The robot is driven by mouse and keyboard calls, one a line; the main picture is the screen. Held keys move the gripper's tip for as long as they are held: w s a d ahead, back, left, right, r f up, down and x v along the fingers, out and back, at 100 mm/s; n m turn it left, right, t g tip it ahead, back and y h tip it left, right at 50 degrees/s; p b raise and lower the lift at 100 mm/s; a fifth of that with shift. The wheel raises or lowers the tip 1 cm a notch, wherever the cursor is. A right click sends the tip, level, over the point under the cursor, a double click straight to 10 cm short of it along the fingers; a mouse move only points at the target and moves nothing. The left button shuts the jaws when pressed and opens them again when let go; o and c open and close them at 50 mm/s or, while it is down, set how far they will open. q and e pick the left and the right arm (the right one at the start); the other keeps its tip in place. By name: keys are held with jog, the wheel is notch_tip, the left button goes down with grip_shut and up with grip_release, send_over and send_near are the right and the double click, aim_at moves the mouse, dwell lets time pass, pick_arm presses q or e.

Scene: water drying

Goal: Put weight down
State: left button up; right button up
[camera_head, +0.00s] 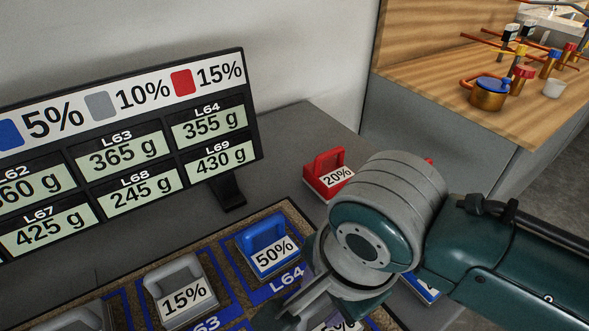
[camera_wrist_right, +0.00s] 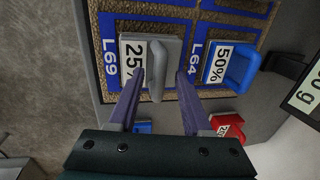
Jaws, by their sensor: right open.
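A grey weight labelled 25% (camera_wrist_right: 157,70) sits on the blue-marked L69 place of the brown mat (camera_wrist_right: 230,8) in the right wrist view. Its upright handle lies between the two fingers of my right gripper (camera_wrist_right: 160,88), which is open, with a visible gap on each side. In the head view my right gripper (camera_head: 290,312) points down at the lower edge, and its wrist hides most of that weight. A blue 50% weight (camera_head: 263,240) stands on L64, and a grey 15% weight (camera_head: 180,290) stands on L63. My left gripper is not in view.
A red 20% weight (camera_head: 325,172) stands off the mat on the grey table. A blue weight (camera_head: 421,288) is partly hidden behind my right arm. A display board (camera_head: 130,150) stands behind the mat. A wooden bench (camera_head: 450,85) holds pots at the upper right.

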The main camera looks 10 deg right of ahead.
aim_at(330, 329)
notch_tip(330, 329, up, 10)
jog(key=s+p, duration=0.2)
jog(key=p, duration=0.1)
jog(key=s+d+r+n+t, duration=0.1)
jog(key=s+d+r+n, duration=0.2)
jog(key=s+d+n, duration=0.6)
jog(key=s+n, duration=0.1)
jog(key=n, duration=0.6)
jog(key=shift+s+d+r+t+h, duration=0.15)
jog(key=shift+d+r+t+h, duration=0.05)
jog(key=shift+d+t+h, duration=0.15)
notch_tip(330, 329, up, 43)
jog(key=p, duration=4.3)
jog(key=shift+f, duration=0.15)
